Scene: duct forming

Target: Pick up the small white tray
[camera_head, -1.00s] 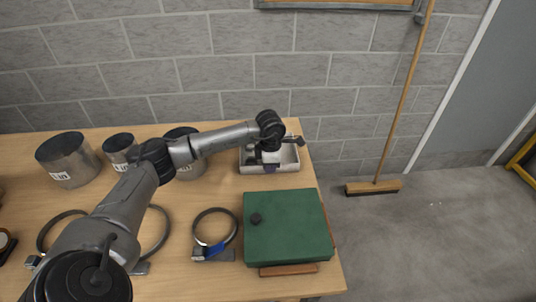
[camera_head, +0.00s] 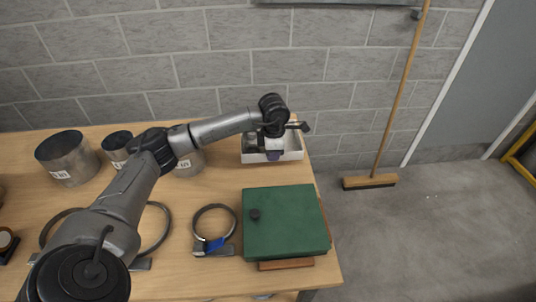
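The small white tray (camera_head: 294,154) is at the back right of the table, in the head view. Dark items show inside it, partly hidden by my arm. My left gripper (camera_head: 273,155) reaches over the tray from above, its fingers at the tray's front wall. The fingertips are small and partly hidden, but the tray has shifted along with the gripper, so it appears held. The tray looks raised a little; any gap beneath it is hard to see. My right gripper is not in view.
A green case (camera_head: 285,222) lies in front of the tray. A ring clamp (camera_head: 214,246) lies left of the case. Several metal duct pieces (camera_head: 68,160) stand along the back left. A block wall is behind the table, and a broom (camera_head: 370,182) leans right of it.

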